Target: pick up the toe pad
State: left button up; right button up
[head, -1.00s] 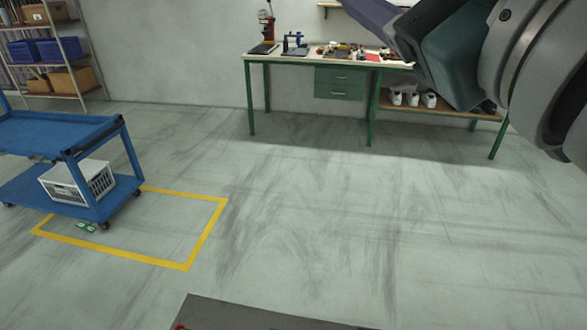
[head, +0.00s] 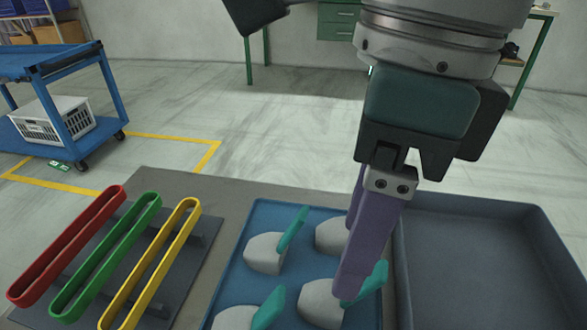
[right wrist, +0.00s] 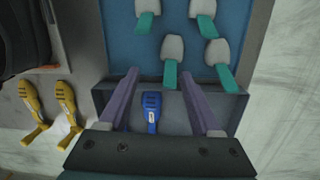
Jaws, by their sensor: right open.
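Several pale grey pads with teal tabs lie in a blue tray (head: 232,285); I take these for the toe pads. One pad (head: 318,304) with its teal tab (head: 374,282) lies just beside my near fingertip, partly hidden by it. My right gripper (head: 352,262) is open, with purple fingers pointing down over the tray's right side. In the right wrist view, the fingers (right wrist: 160,75) stand apart, and a pad with a teal tab (right wrist: 171,60) shows beyond the tips, nearer the right one. Nothing is held. My left gripper is not in view.
The right wrist view shows a blue tool-like piece (right wrist: 151,103) between the fingers, and yellow ones (right wrist: 67,100) at left. Red (head: 70,245), green (head: 105,255) and yellow (head: 150,262) loops stand at left.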

jog(key=shift+w+d+f+h, duration=0.35)
jog(key=shift+d+f, duration=0.15)
jog(key=shift+d, duration=0.15)
jog(key=shift+w+d+f+h, duration=0.2)
jog(key=shift+d+f+h, duration=0.15)
jog(key=shift+d+f, duration=0.2)
notch_tip(320, 180, down, 3)
jog(key=shift+s+f+b, duration=0.1)
jog(key=shift+b, duration=0.25)
notch_tip(320, 180, down, 6)
jog(key=shift+s+r+b, duration=0.15)
jog(key=shift+r+b, duration=0.05)
jog(key=shift+b, duration=0.15)
grip_shut()
